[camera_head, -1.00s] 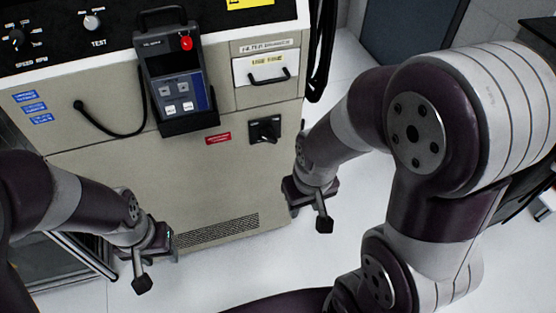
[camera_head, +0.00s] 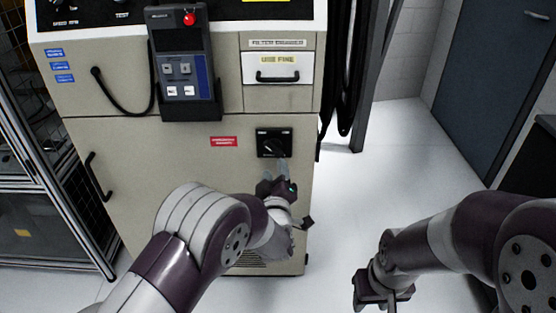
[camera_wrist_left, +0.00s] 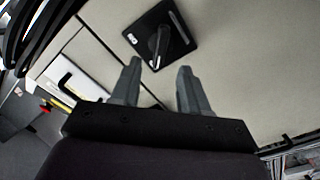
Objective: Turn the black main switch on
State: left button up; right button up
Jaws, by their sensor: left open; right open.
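The black main switch (camera_head: 273,143) is a rotary knob on a dark square plate on the cabinet front, right of a red label. In the left wrist view the switch (camera_wrist_left: 160,40) lies just beyond the fingertips, its knob roughly in line with the gap between them. My left gripper (camera_head: 277,170) is just below the switch, pointing up at it, apart from it; its two fingers also show open and empty in the left wrist view (camera_wrist_left: 157,75). My right gripper (camera_head: 381,300) is low at the right, away from the cabinet; nothing shows in it.
The beige cabinet (camera_head: 190,165) carries a handheld pendant (camera_head: 182,60) in a holder, a drawer with a black handle (camera_head: 277,77) and a door handle (camera_head: 97,178). Black cables (camera_head: 345,70) hang at its right side. The floor (camera_head: 400,160) to the right is clear.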

aim_at(274, 153)
pick_arm(q)
jog(key=w, duration=0.7)
jog(key=shift+b, duration=0.4)
grip_shut()
jog(key=m+p, duration=0.2)
jog(key=m, duration=0.2)
jog(key=shift+a, duration=0.1)
jog(key=m+p, duration=0.2)
jog(key=m, duration=0.3)
jog(key=m+p, duration=0.2)
jog(key=m, duration=0.3)
jog(key=shift+m+p, duration=0.75)
jog(key=shift+m, duration=1.25)
